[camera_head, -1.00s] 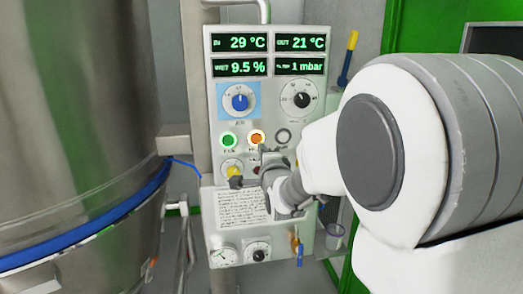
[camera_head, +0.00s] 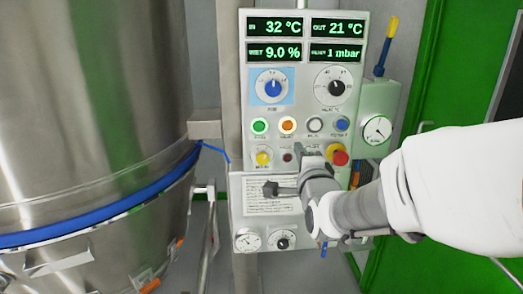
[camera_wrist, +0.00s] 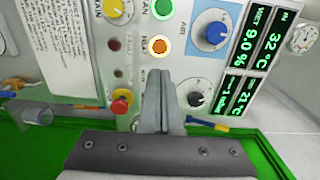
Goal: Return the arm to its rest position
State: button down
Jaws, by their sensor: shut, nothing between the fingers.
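My gripper (camera_head: 308,150) is in front of the control panel, over its lower middle, just below the row of round buttons. In the wrist view its two grey fingers (camera_wrist: 160,82) lie together, shut and empty, with their tips pointing toward the panel near the orange button (camera_wrist: 158,45). Whether the fingertips touch the panel cannot be told. My arm reaches in from the right edge of the head view and covers part of the panel's lower right.
The control panel (camera_head: 243,110) carries displays, dials, buttons, a red emergency knob (camera_head: 340,158) and a text sheet (camera_head: 250,205). A large steel vessel (camera_head: 90,90) with a blue band stands at left. A round gauge (camera_head: 377,130) and a green door (camera_head: 440,80) are at right.

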jog(key=s+f+n+g+p, duration=0.1)
jog(key=s+n+g+p, duration=0.2)
jog(key=s+n+g, duration=0.3)
jog(key=s+f+n+g+p, duration=0.1)
jog(key=s+n+g+p, duration=0.2)
jog(key=s+n, duration=0.9)
jog(key=s+d+g, duration=0.1)
jog(key=s+g, duration=0.2)
jog(key=s, duration=0.6)
jog(key=shift+s, duration=0.2)
